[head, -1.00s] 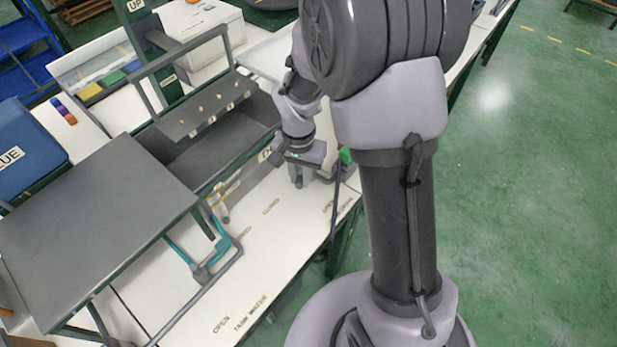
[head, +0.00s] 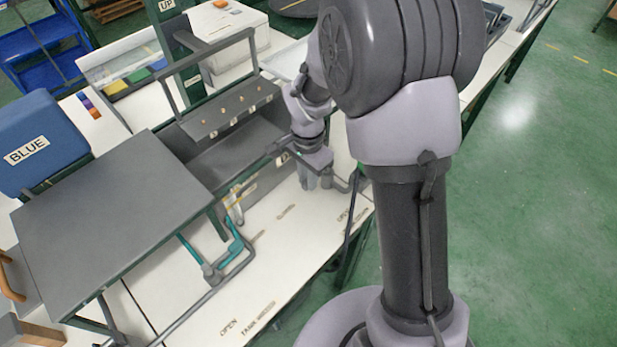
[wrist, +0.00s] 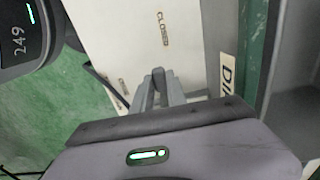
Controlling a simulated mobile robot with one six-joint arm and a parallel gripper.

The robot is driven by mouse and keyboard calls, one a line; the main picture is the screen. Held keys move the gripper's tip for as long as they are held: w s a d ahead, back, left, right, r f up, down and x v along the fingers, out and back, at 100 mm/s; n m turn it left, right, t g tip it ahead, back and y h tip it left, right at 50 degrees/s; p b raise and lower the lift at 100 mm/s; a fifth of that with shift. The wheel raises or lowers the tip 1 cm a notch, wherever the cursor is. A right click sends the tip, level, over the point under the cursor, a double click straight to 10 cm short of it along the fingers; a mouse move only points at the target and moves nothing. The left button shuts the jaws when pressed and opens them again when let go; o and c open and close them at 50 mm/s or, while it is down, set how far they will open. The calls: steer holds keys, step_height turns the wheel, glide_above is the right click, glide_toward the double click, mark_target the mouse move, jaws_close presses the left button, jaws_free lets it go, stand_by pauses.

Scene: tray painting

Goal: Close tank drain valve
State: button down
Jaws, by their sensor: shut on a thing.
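My gripper (head: 318,182) is low over the white bench top in the head view, near the far right corner. In the wrist view my gripper (wrist: 160,90) is shut around a narrow grey part, which I take to be the drain valve handle (wrist: 158,78). The fingers hide most of it. A grey pipe with a green piece (head: 360,170) stands just right of the gripper in the head view. A "CLOSED" label (wrist: 162,28) is on the bench beyond the fingertips. The handle's exact angle cannot be told.
A second valve with a teal handle (head: 232,245) and grey pipe stands left, by the "TANK WATER" label. A dark tank (head: 230,150) lies behind the gripper. A grey panel (head: 110,220) and blue box (head: 40,145) are at left. Open green floor lies right.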

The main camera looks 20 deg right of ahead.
steer(key=c, duration=1.3)
jaws_free()
step_height(320, 180, up, 17)
steer(key=p, duration=0.7)
steer(key=shift+r, duration=0.2)
